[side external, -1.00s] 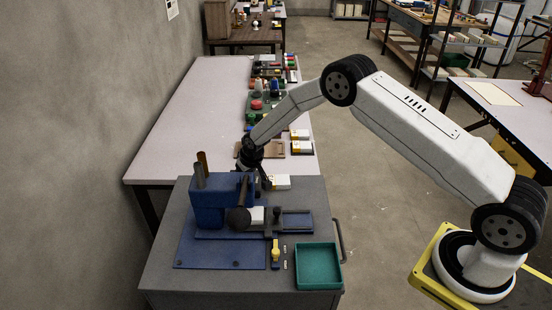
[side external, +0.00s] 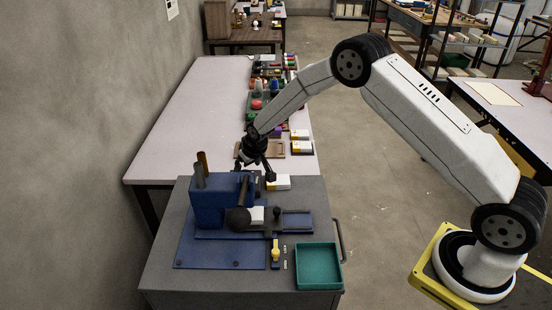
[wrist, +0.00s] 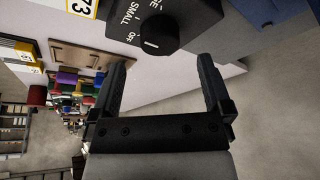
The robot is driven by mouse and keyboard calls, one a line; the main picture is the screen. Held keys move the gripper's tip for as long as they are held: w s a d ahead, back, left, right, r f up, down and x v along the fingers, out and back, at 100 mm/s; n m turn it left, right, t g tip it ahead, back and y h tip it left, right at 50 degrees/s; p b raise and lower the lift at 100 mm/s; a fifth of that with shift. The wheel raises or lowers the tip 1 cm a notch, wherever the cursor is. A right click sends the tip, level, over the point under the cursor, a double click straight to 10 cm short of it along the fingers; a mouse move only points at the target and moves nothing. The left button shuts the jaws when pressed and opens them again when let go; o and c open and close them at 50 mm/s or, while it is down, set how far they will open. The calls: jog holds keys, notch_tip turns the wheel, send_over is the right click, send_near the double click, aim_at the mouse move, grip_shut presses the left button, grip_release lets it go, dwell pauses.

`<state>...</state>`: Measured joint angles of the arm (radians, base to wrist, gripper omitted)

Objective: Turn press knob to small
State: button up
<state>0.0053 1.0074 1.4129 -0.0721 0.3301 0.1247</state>
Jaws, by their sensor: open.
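The press knob (wrist: 160,33) is a round black dial on a dark panel in the wrist view. A short white mark on it lies on the side of the OFF label. The word SMALL (wrist: 127,12) is printed above OFF, and a partly cut-off label ends in E. The blue press (side external: 208,205) stands on the grey bench in the side view; the knob cannot be made out there. My gripper (wrist: 162,62) is open and empty, its fingers apart and short of the knob. In the side view my gripper (side external: 256,174) is just behind the press.
A yellow-and-white block (side external: 280,182) lies close to my gripper, behind the press. A green tray (side external: 318,287) and a small yellow item (side external: 276,250) are on the front of the grey bench (side external: 165,275). The long pale table (side external: 190,115) has free room at left.

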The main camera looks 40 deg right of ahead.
jog(key=shift+v, duration=1.65)
jog(key=s+r, duration=0.3)
jog(key=s, duration=0.7)
jog(key=s+r+g, duration=0.1)
jog(key=s+r, duration=0.2)
jog(key=s, duration=0.7)
jog(key=s+r+g, duration=0.1)
jog(key=s+r, duration=0.3)
jog(key=s, duration=0.6)
jog(key=shift+s+a+n, duration=0.25)
jog(key=shift+a+n, duration=0.05)
jog(key=shift+n, duration=0.1)
